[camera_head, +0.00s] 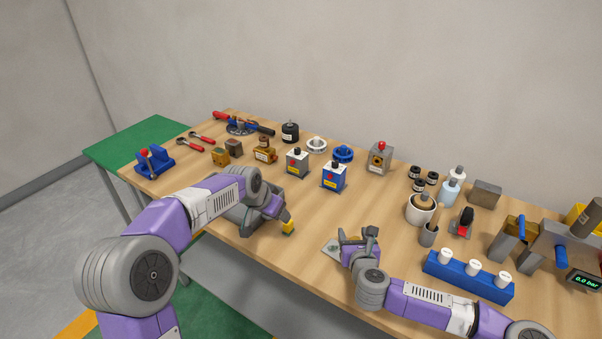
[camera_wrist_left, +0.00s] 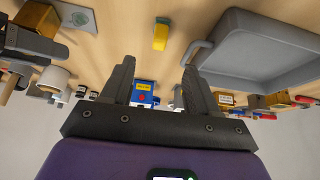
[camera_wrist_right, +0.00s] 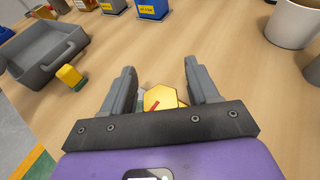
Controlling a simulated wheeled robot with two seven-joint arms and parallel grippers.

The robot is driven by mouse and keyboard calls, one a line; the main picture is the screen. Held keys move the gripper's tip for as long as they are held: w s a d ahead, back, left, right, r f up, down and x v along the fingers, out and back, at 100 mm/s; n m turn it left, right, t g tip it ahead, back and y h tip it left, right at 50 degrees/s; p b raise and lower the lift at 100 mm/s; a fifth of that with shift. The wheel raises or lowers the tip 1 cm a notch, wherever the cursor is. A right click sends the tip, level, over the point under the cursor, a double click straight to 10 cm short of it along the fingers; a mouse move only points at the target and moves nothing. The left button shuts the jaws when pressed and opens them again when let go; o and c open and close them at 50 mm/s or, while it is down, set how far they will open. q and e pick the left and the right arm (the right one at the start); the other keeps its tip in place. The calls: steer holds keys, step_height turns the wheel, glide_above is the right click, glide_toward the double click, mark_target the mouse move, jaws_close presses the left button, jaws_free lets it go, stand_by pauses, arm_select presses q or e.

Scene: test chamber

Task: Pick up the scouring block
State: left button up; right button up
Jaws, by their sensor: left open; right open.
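The scouring block (camera_head: 288,228), small and yellow with a green layer, lies on the wooden table near its front edge, right of a grey tray. It also shows in the left wrist view (camera_wrist_left: 160,36) and at the left of the right wrist view (camera_wrist_right: 72,77). My left gripper (camera_head: 286,213) is open and empty, close to the block. In the left wrist view the block is beyond the gap between the fingertips (camera_wrist_left: 158,64), not gripped. My right gripper (camera_head: 358,234) is open, farther right. A gold hexagonal piece (camera_wrist_right: 160,98) shows between its fingers (camera_wrist_right: 159,68); whether they touch is unclear.
The grey tray (camera_wrist_left: 262,48) stands beside the block, partly hidden by my left arm in the head view. A flat plate with a green mark (camera_head: 331,248) lies by my right gripper. A blue rack (camera_head: 466,280) stands at right. The table's middle is clear.

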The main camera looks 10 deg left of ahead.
arm_select(q)
steer(key=shift+g, duration=0.7)
steer(key=x, duration=0.3)
steer(key=w+x, duration=0.1)
steer(key=x, duration=0.2)
steer(key=shift+w+a, duration=0.15)
steer(key=shift+w, duration=0.05)
steer(key=shift+x, duration=2.65)
steer(key=shift+s, duration=0.1)
jaws_close()
steer(key=shift+r, duration=5)
